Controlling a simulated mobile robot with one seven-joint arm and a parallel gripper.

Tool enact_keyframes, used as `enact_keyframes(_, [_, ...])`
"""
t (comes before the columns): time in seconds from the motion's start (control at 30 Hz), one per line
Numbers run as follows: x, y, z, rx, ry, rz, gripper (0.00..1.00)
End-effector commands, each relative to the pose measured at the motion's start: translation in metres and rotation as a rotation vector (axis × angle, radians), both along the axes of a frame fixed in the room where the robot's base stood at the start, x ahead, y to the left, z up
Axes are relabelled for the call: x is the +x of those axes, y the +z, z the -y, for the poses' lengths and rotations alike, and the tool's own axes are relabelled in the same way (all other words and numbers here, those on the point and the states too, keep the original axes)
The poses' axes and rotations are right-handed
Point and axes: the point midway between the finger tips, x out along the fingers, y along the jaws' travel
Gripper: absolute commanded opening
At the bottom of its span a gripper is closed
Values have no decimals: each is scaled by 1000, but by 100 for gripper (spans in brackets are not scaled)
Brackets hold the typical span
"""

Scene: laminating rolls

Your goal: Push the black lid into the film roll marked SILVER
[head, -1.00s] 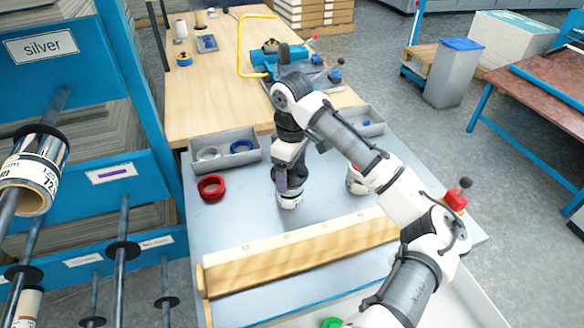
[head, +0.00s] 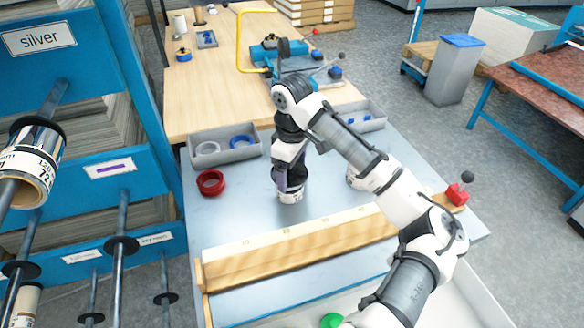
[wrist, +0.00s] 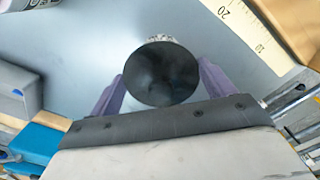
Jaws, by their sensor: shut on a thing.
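My gripper (wrist: 160,85) points down over the bench, its purple fingers on either side of a round black lid (wrist: 160,73) and shut on it. A white, dark-printed roll (head: 289,194) stands upright on the bench right under my gripper in the head view. Its printed edge shows just past the lid in the wrist view (wrist: 162,39). I cannot read its marking, nor tell if the lid is seated in it. Another pale roll (head: 357,181) is partly hidden behind my arm. A shiny roll (head: 32,160) hangs on a rack rod below a "silver" sign (head: 38,40).
A red ring (head: 211,182) lies left of the standing roll. Grey trays (head: 224,147) line the back of the bench. A wooden ruler bar (head: 300,250) runs across the front. A red-based lever (head: 460,190) is at the right.

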Motion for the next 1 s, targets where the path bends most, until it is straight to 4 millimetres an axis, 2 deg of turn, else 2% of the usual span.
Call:
enact_keyframes(0.17, [-1,-2,0,0,0,-4,59])
enact_keyframes(0.2, [-1,-2,0,-1,0,-4,86])
enact_keyframes(0.3, [0,-2,0,0,0,-4,99])
enact_keyframes(0.53, [0,-1,0,0,0,-2,100])
enact_keyframes(0.67, [0,7,-1,0,1,-1,100])
enact_keyframes(0.77, [1,22,-1,-1,1,2,100])
enact_keyframes(1.0, [1,75,1,-5,-1,2,100])
